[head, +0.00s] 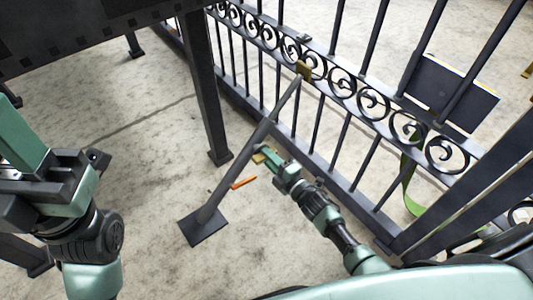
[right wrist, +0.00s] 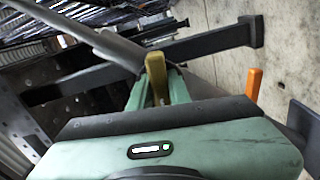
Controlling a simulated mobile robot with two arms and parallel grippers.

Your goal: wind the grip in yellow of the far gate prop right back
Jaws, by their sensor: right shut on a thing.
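The gate prop (head: 235,172) is a grey tube slanting from a square foot plate (head: 203,229) on the floor up to a brass-coloured bracket (head: 304,70) on the gate. A small yellow grip (head: 258,158) sticks out from the tube partway up; in the right wrist view it stands between my fingers (right wrist: 156,78). My right gripper (head: 268,160) is shut on this yellow grip, just right of the tube. An orange handle (head: 244,182) sits lower on the prop, apart from my fingers. My left gripper (head: 95,162) is at the left, away from the prop; its jaw opening is unclear.
The dark gate (head: 340,90) with scrollwork runs diagonally behind the prop. A dark table-like frame (head: 207,100) with legs stands at the upper left. A dark panel (head: 450,92) and a green strap (head: 411,175) are at the right.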

